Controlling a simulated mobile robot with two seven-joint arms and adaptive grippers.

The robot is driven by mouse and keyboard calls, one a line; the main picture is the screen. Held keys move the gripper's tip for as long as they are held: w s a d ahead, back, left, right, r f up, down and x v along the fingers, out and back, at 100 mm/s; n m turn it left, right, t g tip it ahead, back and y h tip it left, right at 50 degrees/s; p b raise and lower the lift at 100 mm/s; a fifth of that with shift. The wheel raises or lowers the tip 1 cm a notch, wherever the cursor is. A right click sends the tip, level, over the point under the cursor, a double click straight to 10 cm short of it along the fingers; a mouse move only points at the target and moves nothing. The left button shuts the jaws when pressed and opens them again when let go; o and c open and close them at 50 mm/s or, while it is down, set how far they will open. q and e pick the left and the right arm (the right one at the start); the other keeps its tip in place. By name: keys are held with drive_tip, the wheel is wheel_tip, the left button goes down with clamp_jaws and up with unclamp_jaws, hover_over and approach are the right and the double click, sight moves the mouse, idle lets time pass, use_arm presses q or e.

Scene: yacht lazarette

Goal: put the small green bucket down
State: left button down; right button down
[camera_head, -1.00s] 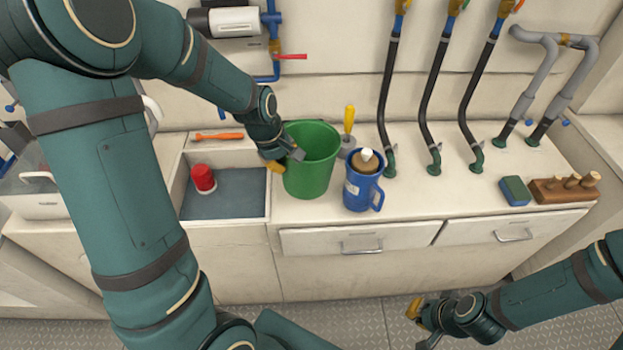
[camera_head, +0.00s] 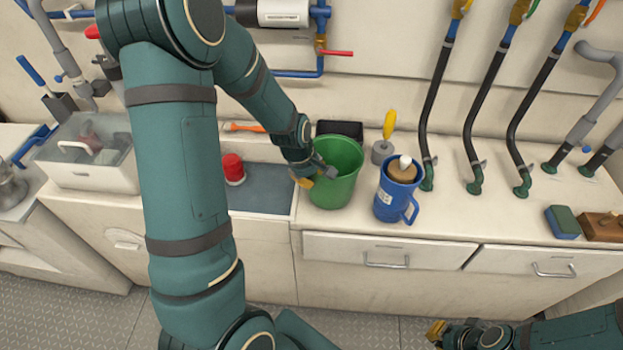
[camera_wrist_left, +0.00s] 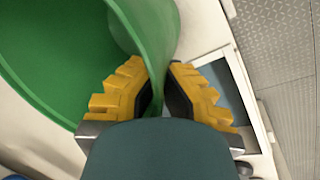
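The small green bucket (camera_head: 340,185) is upright at the left end of the white counter, just right of the recessed bay. Its base looks to be at or very near the counter top; I cannot tell if it touches. My left gripper (camera_head: 318,176) is at its left rim, shut on the wall. In the left wrist view the yellow-and-black fingers (camera_wrist_left: 160,85) are on both sides of the bucket's wall (camera_wrist_left: 50,60), close together. The bucket looks empty. My right gripper (camera_head: 436,335) is low at the bottom edge, away from the counter; its fingers are unclear.
A blue mug (camera_head: 392,201) with a brown-and-white item stands just right of the bucket. A black box (camera_head: 339,129) and a yellow-handled tool (camera_head: 389,125) are behind. The bay holds a red-capped item (camera_head: 233,167). Free counter lies right of the mug, before the hoses (camera_head: 478,120).

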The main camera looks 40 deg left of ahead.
use_arm(q)
drive_tip(key=c, duration=1.1)
unclamp_jaws()
drive_tip(key=shift+c, duration=0.2)
drive_tip(key=p+v, duration=0.3)
drive_tip(key=v, duration=0.9)
